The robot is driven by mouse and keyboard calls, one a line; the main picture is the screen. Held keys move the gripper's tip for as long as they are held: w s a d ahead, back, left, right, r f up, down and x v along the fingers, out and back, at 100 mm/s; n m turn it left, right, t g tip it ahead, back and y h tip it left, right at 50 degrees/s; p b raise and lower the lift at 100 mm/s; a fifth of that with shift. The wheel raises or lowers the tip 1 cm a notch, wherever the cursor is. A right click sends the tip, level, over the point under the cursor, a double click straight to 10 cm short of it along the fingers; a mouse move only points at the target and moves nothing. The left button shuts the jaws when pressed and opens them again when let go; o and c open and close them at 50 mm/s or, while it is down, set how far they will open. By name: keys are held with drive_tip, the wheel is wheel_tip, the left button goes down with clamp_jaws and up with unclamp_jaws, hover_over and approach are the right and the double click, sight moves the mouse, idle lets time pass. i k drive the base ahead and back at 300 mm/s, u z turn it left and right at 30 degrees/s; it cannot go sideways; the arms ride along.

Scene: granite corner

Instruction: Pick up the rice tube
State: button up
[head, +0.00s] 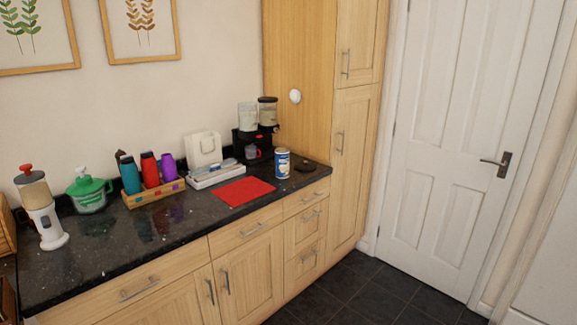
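A short upright cylinder with a blue and white label (282,165) stands on the dark granite counter (120,247) near its right end. It looks like the rice tube, but its print is too small to read. Its front side is in plain view and nothing stands against it on the left. My gripper is not in view.
A red mat (243,191) lies left of the cylinder. A small dark object (305,165) lies to its right. Farther left are a bottle crate (150,196), green-lidded jar (90,195) and white grinder (48,225).

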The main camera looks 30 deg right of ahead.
sight(282, 153)
drive_tip(key=u, duration=0.1)
drive_tip(key=i, duration=0.95)
drive_tip(key=z, duration=0.05)
